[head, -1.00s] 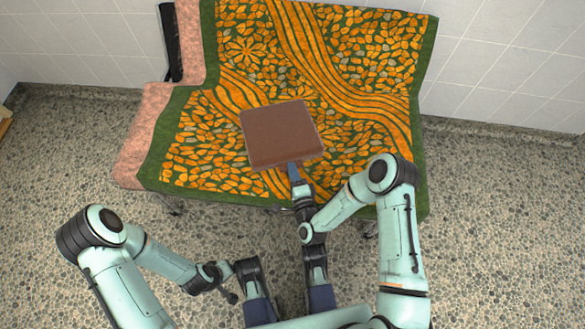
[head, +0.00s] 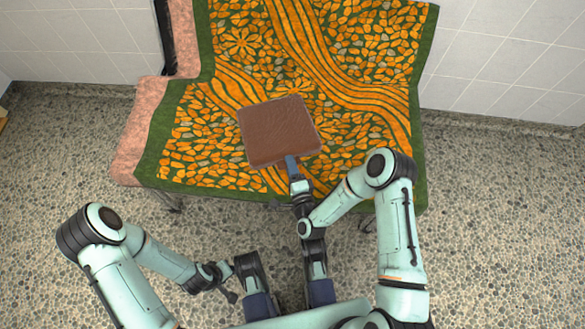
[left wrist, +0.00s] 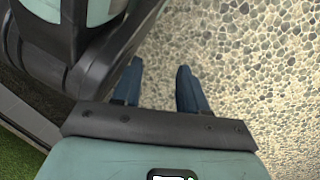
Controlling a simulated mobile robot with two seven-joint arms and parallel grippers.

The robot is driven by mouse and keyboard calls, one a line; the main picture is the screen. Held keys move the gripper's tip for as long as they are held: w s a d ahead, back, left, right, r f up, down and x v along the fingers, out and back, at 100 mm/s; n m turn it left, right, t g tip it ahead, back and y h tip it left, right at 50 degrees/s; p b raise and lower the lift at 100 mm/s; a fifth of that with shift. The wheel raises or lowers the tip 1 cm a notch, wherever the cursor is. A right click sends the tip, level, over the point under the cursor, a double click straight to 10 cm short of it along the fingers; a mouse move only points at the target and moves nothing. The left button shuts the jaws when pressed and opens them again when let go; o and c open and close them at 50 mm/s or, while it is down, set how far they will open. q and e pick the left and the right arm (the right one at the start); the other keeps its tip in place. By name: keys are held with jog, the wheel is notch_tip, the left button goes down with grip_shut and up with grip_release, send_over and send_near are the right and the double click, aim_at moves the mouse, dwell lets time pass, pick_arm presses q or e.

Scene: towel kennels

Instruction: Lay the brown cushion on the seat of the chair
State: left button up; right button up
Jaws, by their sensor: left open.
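The brown cushion (head: 279,128) is a flat square slab over the seat of the chair (head: 180,155), slightly turned, in the head view. The chair is draped with a green and orange patterned cover. My right gripper (head: 292,165) is at the cushion's near edge, its blue fingers shut on that edge. I cannot tell whether the cushion's underside touches the seat. My left gripper (left wrist: 160,70) is open and empty in the left wrist view, with pebbled floor beyond its fingers. It is low, away from the chair.
Pink upholstery (head: 133,143) shows at the chair's left side, beyond the cover. The backrest stands against a tiled wall (head: 505,55). The pebbled floor (head: 500,220) is clear to the right. A green patch (left wrist: 15,155) shows at the left wrist view's lower left corner.

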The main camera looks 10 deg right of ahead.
pick_arm(q)
jog(key=w+d+r+t+p, duration=0.1)
jog(key=w+d+r+p, duration=0.1)
jog(key=w+r+p, duration=0.2)
jog(key=shift+w+r+m+t+p, duration=0.3)
jog(key=shift+w+r+t, duration=0.1)
jog(key=shift+r, duration=1.1)
pick_arm(e)
jog(key=s+d, duration=0.1)
jog(key=s, duration=1.2)
jog(key=shift+s+r, duration=0.25)
jog(key=shift+r, duration=0.15)
